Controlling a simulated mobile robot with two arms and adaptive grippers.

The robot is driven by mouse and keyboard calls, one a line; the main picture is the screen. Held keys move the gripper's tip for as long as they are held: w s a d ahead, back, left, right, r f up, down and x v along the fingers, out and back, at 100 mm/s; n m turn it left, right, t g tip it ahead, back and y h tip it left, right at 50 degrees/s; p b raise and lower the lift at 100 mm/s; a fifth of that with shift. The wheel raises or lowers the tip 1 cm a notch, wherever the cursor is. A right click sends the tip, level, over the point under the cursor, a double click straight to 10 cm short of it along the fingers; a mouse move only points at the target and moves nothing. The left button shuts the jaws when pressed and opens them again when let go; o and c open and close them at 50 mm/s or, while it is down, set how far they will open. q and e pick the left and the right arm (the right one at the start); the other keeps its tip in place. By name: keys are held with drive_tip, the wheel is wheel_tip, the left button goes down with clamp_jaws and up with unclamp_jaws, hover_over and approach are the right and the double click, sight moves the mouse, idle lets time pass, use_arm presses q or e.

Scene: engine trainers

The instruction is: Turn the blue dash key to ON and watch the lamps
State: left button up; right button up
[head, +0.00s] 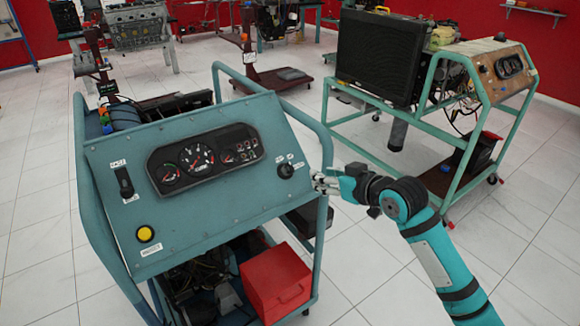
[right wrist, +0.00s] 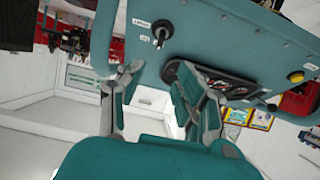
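The blue dash panel (head: 215,205) slopes on a blue tube-frame stand in the head view. Its black key switch (head: 286,170) sits on the right side with small white labels; it also shows in the right wrist view (right wrist: 161,34). I cannot tell which position the key is in. The black gauge cluster (head: 205,159) is in the panel's middle; I make out no lit lamp. My right gripper (head: 322,183) is just right of the key switch, apart from it. In the right wrist view its fingers (right wrist: 150,100) are spread with nothing between them. My left gripper is out of view.
A black switch (head: 124,182) and a yellow button (head: 145,234) are on the panel's left. A red box (head: 275,283) sits low in the stand. A green-framed engine trainer (head: 430,110) stands at the right. The tiled floor between the stands is clear.

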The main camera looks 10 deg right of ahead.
sight(291, 166)
drive_tip(key=x, duration=1.6)
drive_tip(key=shift+w+a+f, duration=0.15)
drive_tip(key=shift+w+f, duration=0.05)
drive_tip(key=shift+f, duration=0.05)
clamp_jaws()
